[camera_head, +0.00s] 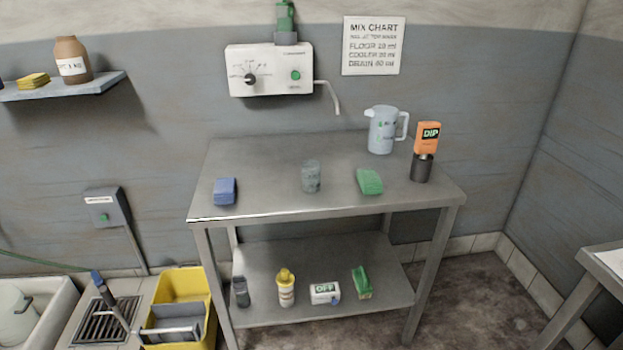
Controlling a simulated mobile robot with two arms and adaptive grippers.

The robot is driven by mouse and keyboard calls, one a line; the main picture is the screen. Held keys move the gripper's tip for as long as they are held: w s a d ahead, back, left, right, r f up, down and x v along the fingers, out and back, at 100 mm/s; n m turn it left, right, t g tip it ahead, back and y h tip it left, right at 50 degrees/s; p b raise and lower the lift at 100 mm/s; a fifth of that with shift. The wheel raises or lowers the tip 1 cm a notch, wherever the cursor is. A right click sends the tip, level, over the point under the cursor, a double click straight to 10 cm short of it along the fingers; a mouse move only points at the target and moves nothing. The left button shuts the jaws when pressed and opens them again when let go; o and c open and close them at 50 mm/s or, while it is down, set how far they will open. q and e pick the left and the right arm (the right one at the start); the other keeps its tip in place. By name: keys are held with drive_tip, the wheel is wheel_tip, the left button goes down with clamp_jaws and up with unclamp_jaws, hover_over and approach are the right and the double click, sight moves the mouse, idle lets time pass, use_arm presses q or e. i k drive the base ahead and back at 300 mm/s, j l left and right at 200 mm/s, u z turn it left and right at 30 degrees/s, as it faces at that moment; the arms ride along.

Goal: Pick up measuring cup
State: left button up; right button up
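The measuring cup seems to be the small clear grey cup (311,177) standing upright near the middle of the steel table top (265,207). A larger translucent jug (381,132) with a handle on its right stands at the back right of the same top; its printed marks are too small to read. Neither of my grippers shows in the head view.
A blue block (225,191) lies left of the cup and a green one (369,182) lies right. Several items stand on the lower shelf (262,266). The front of the top is clear.

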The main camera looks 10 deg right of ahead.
sight(311, 177)
drive_tip(key=i+j+z, duration=0.2)
drive_tip(key=i+j, duration=0.2)
drive_tip(key=j, duration=0.25)
drive_tip(key=i+j+z, duration=0.1)
drive_tip(key=j, duration=0.3)
drive_tip(key=i+j+z, duration=0.1)
drive_tip(key=i+j, duration=0.2)
